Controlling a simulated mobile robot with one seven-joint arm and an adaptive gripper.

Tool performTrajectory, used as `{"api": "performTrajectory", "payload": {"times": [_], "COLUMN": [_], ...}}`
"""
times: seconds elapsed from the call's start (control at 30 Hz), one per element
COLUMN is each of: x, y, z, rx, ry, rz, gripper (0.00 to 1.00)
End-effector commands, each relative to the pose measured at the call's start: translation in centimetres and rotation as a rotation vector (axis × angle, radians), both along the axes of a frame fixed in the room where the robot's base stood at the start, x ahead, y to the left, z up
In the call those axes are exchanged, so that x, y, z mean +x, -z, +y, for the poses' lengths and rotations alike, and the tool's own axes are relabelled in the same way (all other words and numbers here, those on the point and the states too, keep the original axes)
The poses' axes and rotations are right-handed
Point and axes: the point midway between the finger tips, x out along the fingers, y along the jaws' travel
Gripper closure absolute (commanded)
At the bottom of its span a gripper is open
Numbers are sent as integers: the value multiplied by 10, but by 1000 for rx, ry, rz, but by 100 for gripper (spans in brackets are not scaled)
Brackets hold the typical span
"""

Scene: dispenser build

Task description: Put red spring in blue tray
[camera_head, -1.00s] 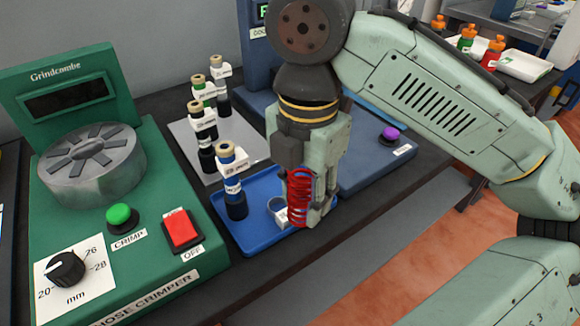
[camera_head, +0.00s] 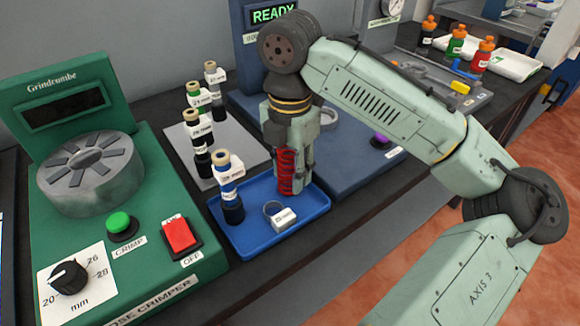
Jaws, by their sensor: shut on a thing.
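The red spring (camera_head: 286,172) is upright between the fingers of my gripper (camera_head: 291,175), which is shut on it. The gripper points down over the right part of the blue tray (camera_head: 262,247). The spring's lower end appears at or just above the tray; I cannot tell whether it touches. A blue-banded bottle-like part (camera_head: 230,190) stands in the tray's left side. A small ring with a white tag (camera_head: 283,218) lies in the tray's middle, in front of the gripper.
A green crimper machine (camera_head: 100,180) stands at the left. A grey plate (camera_head: 240,152) holds several tagged bottle-like parts behind the tray. A blue machine (camera_head: 345,155) with a purple button (camera_head: 379,141) is at the right. Bottles and a white tray (camera_head: 510,62) stand at the far right.

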Motion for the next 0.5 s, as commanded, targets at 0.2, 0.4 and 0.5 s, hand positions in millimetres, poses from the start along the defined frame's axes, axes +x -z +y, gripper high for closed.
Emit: {"api": "performTrajectory", "payload": {"times": [0.2,0.4,0.5], "x": [0,0,0], "y": [3,4,4], "z": [0,0,0], "rx": [1,1,0], "ry": [0,0,0], "rz": [0,-1,0], "gripper": [95,57,51]}}
